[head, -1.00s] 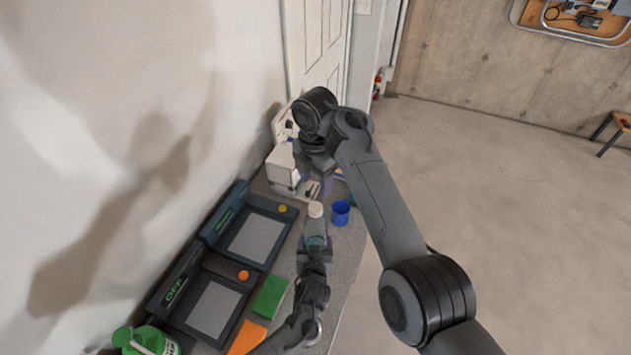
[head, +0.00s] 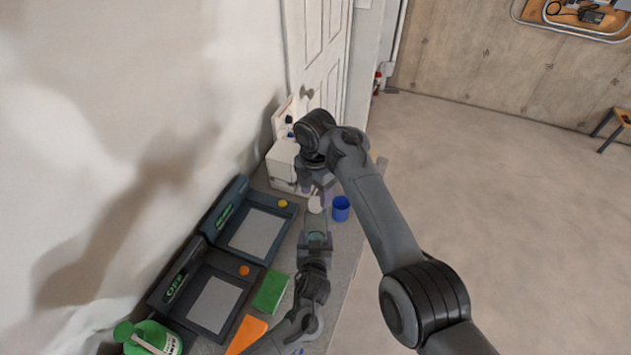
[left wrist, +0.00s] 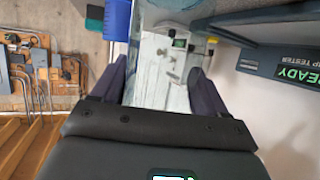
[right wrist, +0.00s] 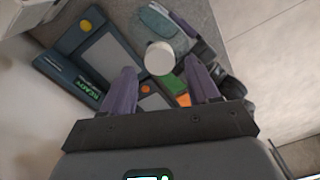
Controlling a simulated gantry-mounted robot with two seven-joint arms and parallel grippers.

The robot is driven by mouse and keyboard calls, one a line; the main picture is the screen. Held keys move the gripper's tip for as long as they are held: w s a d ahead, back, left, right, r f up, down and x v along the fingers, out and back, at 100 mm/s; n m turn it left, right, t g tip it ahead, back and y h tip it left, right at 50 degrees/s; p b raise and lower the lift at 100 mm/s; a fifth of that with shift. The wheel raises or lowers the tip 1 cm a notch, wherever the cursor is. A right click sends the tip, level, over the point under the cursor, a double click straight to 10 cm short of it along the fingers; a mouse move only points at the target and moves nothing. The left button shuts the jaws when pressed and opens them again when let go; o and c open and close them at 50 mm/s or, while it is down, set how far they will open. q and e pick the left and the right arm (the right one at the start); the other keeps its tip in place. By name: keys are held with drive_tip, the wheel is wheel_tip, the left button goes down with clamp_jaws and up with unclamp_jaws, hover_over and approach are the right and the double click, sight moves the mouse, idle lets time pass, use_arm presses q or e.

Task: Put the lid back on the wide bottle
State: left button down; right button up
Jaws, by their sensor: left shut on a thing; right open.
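A clear, slightly green bottle (head: 316,224) is in my left gripper (head: 315,243), which is shut on its body. In the left wrist view the clear bottle (left wrist: 148,65) stands between the fingers. A white round lid (head: 315,204) shows at the bottle's far end; I cannot tell whether it is seated on the neck. My right gripper (head: 319,192) is open, close above the lid. In the right wrist view the lid (right wrist: 159,58) lies beyond and between the two open fingertips, apart from them. The bottle (right wrist: 157,22) is partly hidden there.
A blue cup (head: 341,208) stands just right of the bottle. Two testers with grey pads (head: 257,233) (head: 213,304), a green block (head: 270,293), an orange piece (head: 246,334) and a green jug (head: 150,338) occupy the left side. A white machine (head: 282,163) stands behind.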

sight(316, 202)
drive_tip(key=shift+f, duration=1.5)
